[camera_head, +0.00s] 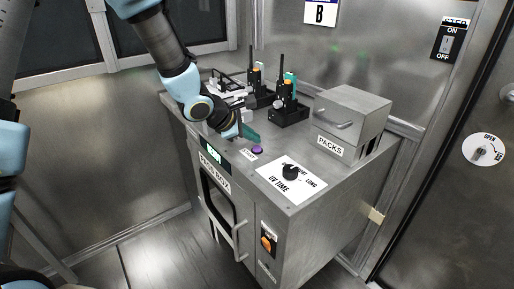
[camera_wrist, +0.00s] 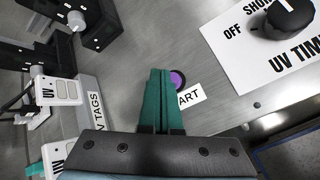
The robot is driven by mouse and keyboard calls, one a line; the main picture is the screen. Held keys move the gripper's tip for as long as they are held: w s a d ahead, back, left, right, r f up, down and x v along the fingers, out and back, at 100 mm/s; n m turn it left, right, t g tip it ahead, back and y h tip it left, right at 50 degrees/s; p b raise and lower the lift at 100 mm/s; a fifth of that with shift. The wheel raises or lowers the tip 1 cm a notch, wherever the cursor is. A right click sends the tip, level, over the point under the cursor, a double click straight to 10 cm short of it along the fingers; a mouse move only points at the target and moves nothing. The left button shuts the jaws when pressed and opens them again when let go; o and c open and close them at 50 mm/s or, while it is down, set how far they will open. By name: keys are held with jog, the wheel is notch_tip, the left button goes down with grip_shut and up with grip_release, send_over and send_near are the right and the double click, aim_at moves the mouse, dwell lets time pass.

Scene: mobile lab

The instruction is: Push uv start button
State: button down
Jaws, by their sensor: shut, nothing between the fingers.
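The purple start button (camera_head: 257,150) sits on the metal top of the cabinet, beside its white START label (camera_head: 249,154). In the wrist view the button (camera_wrist: 178,79) shows just right of the fingertips, partly hidden by them. The label (camera_wrist: 190,96) there is partly covered, with "ART" readable. My gripper (camera_head: 250,133) has green fingers that are shut and empty. In the wrist view the gripper (camera_wrist: 158,72) points toward the button from the near side. I cannot tell whether the fingertips touch the top or hover above it.
A black UV TIME knob (camera_head: 290,172) on a white plate is right of the button. A metal PACKS box (camera_head: 348,118) stands behind it. Two radios in black chargers (camera_head: 288,112) stand at the back. White UV tags (camera_wrist: 60,92) are left of my gripper in the wrist view.

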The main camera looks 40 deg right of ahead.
aim_at(253, 150)
jog(key=shift+f+b, duration=0.95)
jog(key=shift+b, duration=0.7)
dwell(0.7)
dwell(0.3)
jog(key=shift+r+p, duration=0.5)
jog(key=shift+r, duration=0.45)
jog(key=shift+r+p, duration=1.65)
jog(key=shift+r, duration=0.9)
jog(key=shift+a, duration=0.1)
